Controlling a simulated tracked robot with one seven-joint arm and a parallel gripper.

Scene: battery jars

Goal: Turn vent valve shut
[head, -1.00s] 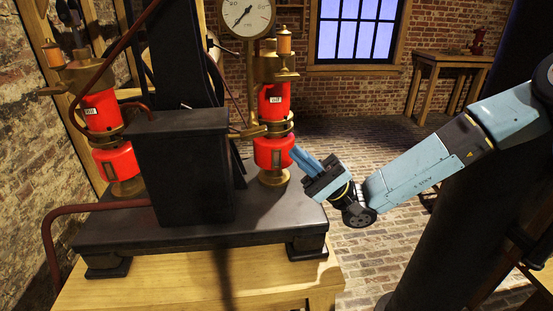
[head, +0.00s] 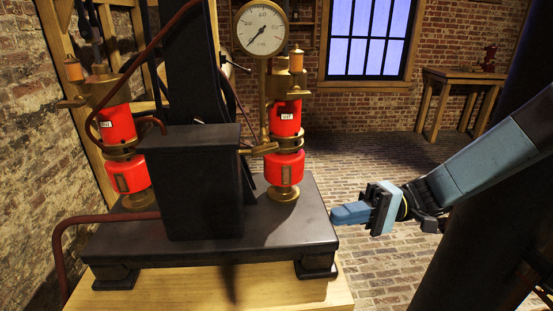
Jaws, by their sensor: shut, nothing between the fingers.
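Two red and brass valve assemblies stand on a black metal base (head: 290,231). The right assembly (head: 285,168) has a small white label, too small to read surely, and a brass lever (head: 258,149) sticking out to the left at mid-height. The left assembly (head: 118,125) also has a white label and brass fittings. I cannot tell from the labels which one is the vent valve. My gripper (head: 335,214) is shut and empty, with blue fingers pointing left. It appears by the right edge of the base, lower than the right assembly and apart from it.
A round pressure gauge (head: 262,27) stands above the right assembly. A dark block and column (head: 191,180) stand between the assemblies. A dark red pipe (head: 62,250) curves at the front left. A wooden side table (head: 460,78) stands at the back right. Brick floor is open on the right.

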